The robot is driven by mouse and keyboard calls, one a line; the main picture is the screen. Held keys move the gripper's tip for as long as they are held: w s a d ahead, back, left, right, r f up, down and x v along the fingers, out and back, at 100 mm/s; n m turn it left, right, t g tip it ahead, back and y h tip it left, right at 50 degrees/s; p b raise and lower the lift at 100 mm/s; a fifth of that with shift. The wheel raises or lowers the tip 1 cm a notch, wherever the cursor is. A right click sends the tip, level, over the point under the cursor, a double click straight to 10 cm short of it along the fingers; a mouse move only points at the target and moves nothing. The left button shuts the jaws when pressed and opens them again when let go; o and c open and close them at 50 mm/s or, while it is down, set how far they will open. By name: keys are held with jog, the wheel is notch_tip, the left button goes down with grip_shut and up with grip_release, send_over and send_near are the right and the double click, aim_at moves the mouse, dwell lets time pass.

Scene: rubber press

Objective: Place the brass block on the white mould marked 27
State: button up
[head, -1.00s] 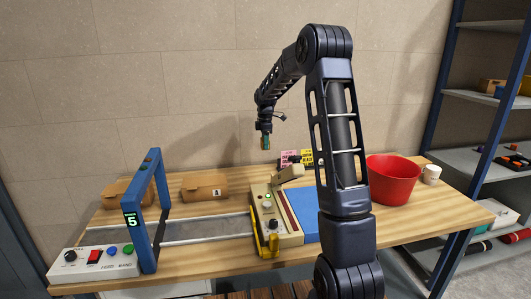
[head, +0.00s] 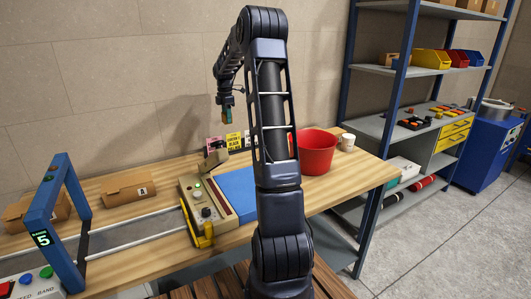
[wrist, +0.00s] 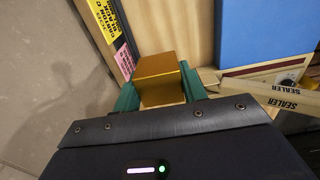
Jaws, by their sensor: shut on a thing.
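My gripper (wrist: 158,88) is shut on the brass block (wrist: 160,72), which sits between its two green fingers in the wrist view. In the head view my gripper (head: 226,112) hangs above the back of the workbench, in the air. The block shows there only as a small brownish patch between the fingers. No white mould marked 27 can be made out in either view.
The wooden bench (head: 340,180) carries a beige sealer (head: 207,205), a blue mat (head: 238,190), a red bucket (head: 316,152), a white cup (head: 347,142) and a cardboard box (head: 129,186). A blue arch (head: 62,215) stands left. A shelf unit (head: 400,120) and blue cabinet (head: 492,140) stand right.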

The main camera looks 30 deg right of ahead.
jog(key=s+d+r, duration=0.1)
jog(key=s+d, duration=0.1)
jog(key=d, duration=0.7)
jog(key=s+d+r, duration=0.2)
jog(key=s+d, duration=0.1)
jog(key=d, duration=0.6)
jog(key=f, duration=2)
jog(key=shift+w+d+f, duration=0.15)
jog(key=shift+d+f, duration=0.1)
jog(key=shift+d, duration=0.05)
jog(key=shift+f, duration=0.1)
jog(key=o, duration=1.3)
